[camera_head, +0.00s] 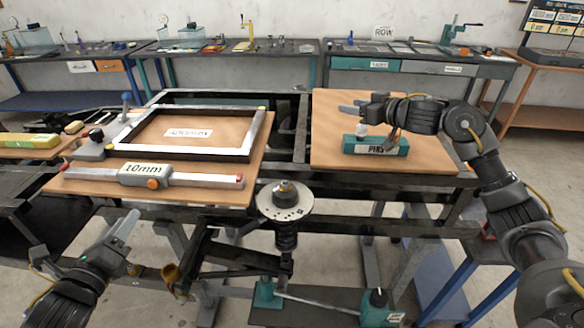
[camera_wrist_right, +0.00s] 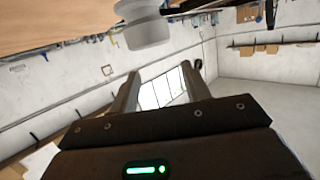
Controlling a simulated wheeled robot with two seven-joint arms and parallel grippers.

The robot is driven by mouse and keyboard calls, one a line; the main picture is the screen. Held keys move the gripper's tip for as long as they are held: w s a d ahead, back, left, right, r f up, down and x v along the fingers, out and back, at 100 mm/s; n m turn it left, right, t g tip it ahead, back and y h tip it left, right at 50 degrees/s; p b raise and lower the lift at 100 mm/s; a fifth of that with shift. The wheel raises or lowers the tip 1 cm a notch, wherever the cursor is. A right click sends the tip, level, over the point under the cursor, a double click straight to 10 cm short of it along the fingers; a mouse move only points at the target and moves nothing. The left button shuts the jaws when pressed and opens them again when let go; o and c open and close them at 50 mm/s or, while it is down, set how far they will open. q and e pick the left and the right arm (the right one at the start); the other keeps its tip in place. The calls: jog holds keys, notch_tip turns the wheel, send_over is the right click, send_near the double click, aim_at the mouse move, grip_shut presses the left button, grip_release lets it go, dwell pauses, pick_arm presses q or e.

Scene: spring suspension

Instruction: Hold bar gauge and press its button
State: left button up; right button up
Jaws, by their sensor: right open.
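The bar gauge (camera_head: 148,175) is a long grey bar with a wider middle block marked "10mm". It lies on the left wooden board, below the rectangular frame. Its orange button (camera_head: 153,184) shows on the block's near side. My left gripper (camera_head: 118,232) is at the lower left, in front of the board and apart from the gauge; its finger gap is not clear. My right gripper (camera_head: 350,107) is above the right board, far from the gauge. In the right wrist view its two fingers (camera_wrist_right: 160,88) are apart with nothing between them.
A green box (camera_head: 375,146) with a white-topped knob stands on the right board (camera_head: 435,150), below my right gripper. A metal frame (camera_head: 250,140) lies behind the gauge. A spring strut with a round plate (camera_head: 285,205) stands at the centre front. Benches line the back wall.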

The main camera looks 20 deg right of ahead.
jog(key=s+a+f+n+g+y, duration=0.2)
jog(key=s+a+n+y, duration=0.1)
jog(key=a, duration=0.4)
jog(key=s+a+f+n+g+y, duration=0.1)
jog(key=s+a+n+g+y, duration=0.15)
jog(key=a, duration=0.55)
jog(key=n+g+y, duration=0.1)
jog(key=n+g, duration=0.3)
jog(key=g, duration=0.1)
send_near(244, 181)
jog(key=shift+t+y, duration=0.25)
jog(key=x, duration=0.8)
jog(key=shift+a+f, duration=0.3)
jog(key=shift+f, duration=0.2)
grip_shut()
jog(key=c, duration=0.8)
grip_release()
grip_shut()
